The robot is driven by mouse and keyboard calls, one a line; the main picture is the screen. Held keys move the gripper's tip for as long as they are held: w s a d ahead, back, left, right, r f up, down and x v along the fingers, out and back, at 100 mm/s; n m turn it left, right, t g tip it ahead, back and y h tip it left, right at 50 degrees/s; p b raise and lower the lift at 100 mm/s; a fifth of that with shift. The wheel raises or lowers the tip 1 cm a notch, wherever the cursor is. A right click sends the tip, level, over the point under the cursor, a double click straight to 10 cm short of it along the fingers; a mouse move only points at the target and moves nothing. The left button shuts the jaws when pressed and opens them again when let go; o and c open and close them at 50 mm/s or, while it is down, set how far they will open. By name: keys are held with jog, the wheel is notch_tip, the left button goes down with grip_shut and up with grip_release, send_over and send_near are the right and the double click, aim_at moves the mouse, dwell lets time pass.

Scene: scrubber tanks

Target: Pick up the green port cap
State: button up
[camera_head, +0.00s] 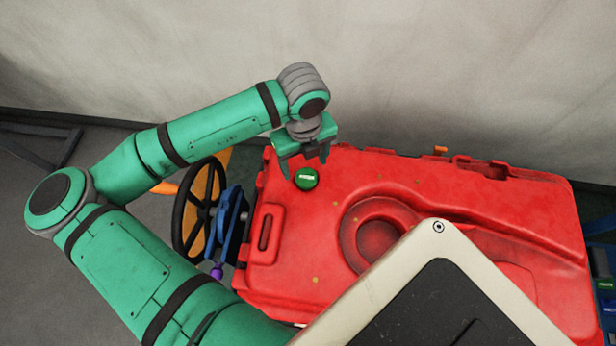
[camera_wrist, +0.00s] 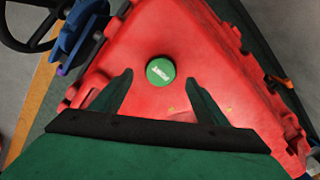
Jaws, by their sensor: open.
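The green port cap (camera_head: 306,179) is a small round cap with a white label, sitting on the top left part of the red tank (camera_head: 330,205). In the wrist view the cap (camera_wrist: 160,71) lies ahead of my fingertips, roughly midway between their lines. My gripper (camera_head: 305,168) is open and empty, above the tank's upper left edge, close to the cap in the head view. In the wrist view its two fingers (camera_wrist: 160,80) stand apart with bare red surface between them.
A black steering wheel (camera_head: 198,212) and a blue bracket (camera_head: 231,225) stand left of the tank. The tank has a round recess (camera_head: 378,240) right of the cap. A pale-framed dark panel (camera_head: 440,305) covers the lower right. A pale wall (camera_head: 420,70) rises behind.

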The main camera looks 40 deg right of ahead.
aim_at(306, 177)
jog(key=shift+a+f, duration=0.15)
jog(key=shift+f, duration=0.25)
jog(key=f, duration=0.3)
jog(key=shift+s+f, duration=0.15)
jog(key=shift+s, duration=0.2)
jog(key=shift+d+f, duration=0.25)
jog(key=shift+f, duration=0.35)
jog(key=shift+w, duration=0.1)
jog(key=c, duration=1.3)
jog(key=shift+c, duration=0.2)
jog(key=shift+r, duration=0.15)
